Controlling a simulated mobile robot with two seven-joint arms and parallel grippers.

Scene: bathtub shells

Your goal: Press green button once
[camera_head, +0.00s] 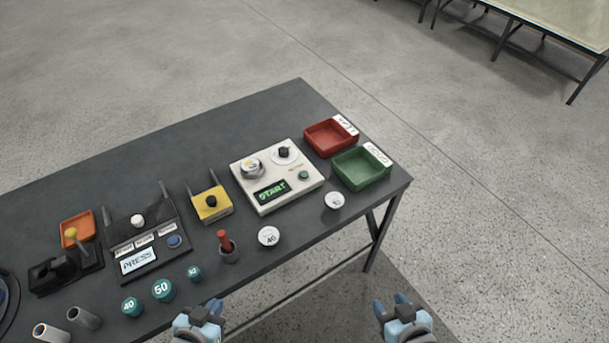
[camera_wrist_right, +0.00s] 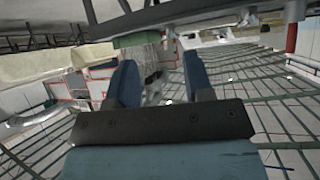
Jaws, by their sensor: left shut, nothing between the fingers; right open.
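A small green button (camera_head: 303,175) sits on the white control box (camera_head: 263,208), right of a lit green display reading START (camera_head: 271,191). The box also carries a silver knob (camera_head: 252,168) and a black knob (camera_head: 284,153). My left gripper (camera_head: 206,308) is shut and empty at the table's front edge, in front of and well apart from the box. My right gripper (camera_head: 391,303) is open and empty, off the table's front right corner. Its two blue fingers also show in the right wrist view (camera_wrist_right: 158,82), with nothing between them.
A red tray (camera_head: 322,141) and green tray (camera_head: 374,181) stand right of the box.

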